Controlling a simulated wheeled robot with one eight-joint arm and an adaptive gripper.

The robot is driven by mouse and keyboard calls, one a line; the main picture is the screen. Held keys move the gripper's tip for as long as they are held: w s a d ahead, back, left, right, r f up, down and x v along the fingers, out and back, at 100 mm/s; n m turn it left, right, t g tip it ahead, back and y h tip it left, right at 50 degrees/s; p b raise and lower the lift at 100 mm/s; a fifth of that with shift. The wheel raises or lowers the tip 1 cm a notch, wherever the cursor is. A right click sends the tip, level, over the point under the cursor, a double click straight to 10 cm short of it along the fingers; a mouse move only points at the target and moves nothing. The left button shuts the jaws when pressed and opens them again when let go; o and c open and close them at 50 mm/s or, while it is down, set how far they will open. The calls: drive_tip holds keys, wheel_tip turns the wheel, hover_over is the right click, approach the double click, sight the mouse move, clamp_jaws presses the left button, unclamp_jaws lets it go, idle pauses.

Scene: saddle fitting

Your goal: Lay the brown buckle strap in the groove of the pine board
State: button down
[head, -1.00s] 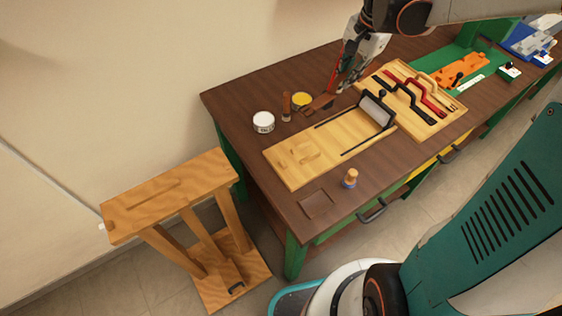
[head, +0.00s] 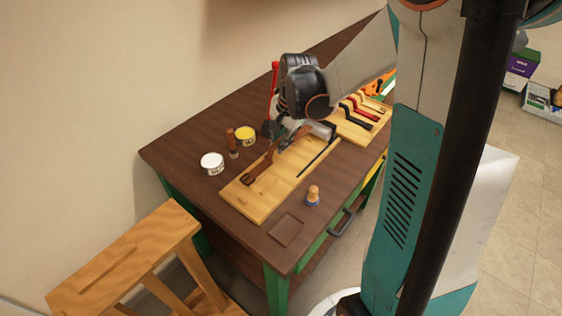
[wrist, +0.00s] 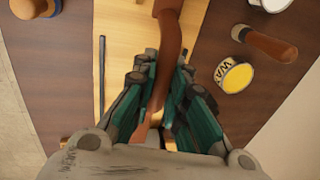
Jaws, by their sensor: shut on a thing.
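My gripper (head: 281,142) is shut on the brown buckle strap (head: 262,164) and holds it over the pine board (head: 258,207). The strap runs lengthwise along the board, its wider end toward the board's near-left end. In the wrist view the strap (wrist: 171,40) passes between my fingers (wrist: 165,70), with the pale board (wrist: 122,35) below it. I cannot tell whether the strap touches the board. The groove is not clearly visible; strap and gripper cover part of the board.
A black rail (head: 318,158) runs along the board.

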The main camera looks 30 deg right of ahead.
wheel_tip(320, 180, down, 7)
drive_tip(key=shift+r+b, duration=0.1)
drive_tip(key=shift+b, duration=0.9)
drive_tip(key=shift+r, duration=0.1)
drive_tip(key=c, duration=2)
unclamp_jaws()
drive_tip(key=shift+f, duration=0.2)
drive_tip(key=shift+c, duration=0.2)
drive_tip(key=o, duration=0.4)
drive_tip(key=shift+o, duration=0.2)
drive_tip(key=shift+r, duration=0.1)
wheel_tip(320, 180, up, 12)
drive_tip(key=s+p, duration=0.2)
drive_tip(key=p, duration=0.2)
drive_tip(key=shift+d, duration=0.45)
